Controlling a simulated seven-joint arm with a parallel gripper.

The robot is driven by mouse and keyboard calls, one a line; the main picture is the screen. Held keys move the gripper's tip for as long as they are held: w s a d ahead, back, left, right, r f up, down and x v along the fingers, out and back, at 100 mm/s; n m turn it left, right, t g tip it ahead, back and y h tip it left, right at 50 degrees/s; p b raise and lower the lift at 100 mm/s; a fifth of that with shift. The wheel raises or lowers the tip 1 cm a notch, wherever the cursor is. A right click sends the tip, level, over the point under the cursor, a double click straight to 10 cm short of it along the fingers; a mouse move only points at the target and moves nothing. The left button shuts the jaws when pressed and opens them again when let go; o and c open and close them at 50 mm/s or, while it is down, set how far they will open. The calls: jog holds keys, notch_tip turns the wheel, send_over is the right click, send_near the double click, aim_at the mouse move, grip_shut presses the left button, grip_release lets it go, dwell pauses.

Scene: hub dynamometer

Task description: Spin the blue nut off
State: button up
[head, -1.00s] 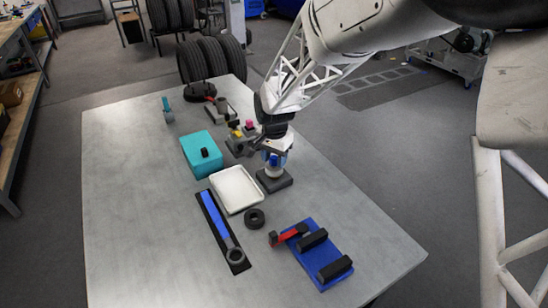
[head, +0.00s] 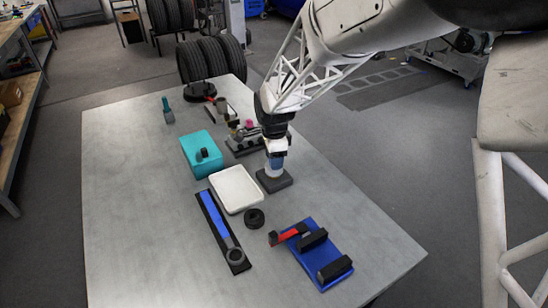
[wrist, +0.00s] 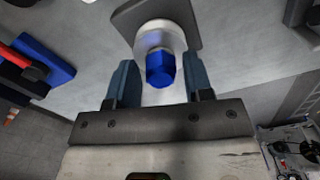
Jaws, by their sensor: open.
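The blue nut (wrist: 160,68) is a hexagonal piece at the end of a pale round hub (wrist: 158,37) on a dark square base (wrist: 190,20). In the wrist view my gripper (wrist: 158,66) is open, with one blue-grey finger on each side of the nut. A gap shows at both sides, so the fingers do not appear to touch it. In the head view my gripper (head: 275,155) points down over the dark base (head: 274,181). The nut is mostly hidden there by the gripper.
A white tray (head: 236,206) and a teal box (head: 190,160) stand to the left. A blue wrench on a black mat (head: 238,267), a black ring (head: 255,225) and a blue fixture with a red-handled tool (head: 310,238) lie nearer. The table's right side is clear.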

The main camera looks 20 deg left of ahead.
jog(key=shift+m, duration=1.5)
grip_shut()
jog(key=n, duration=1.7)
jog(key=shift+s+n, duration=0.1)
jog(key=shift+n, duration=0.3)
jog(key=n, duration=0.6)
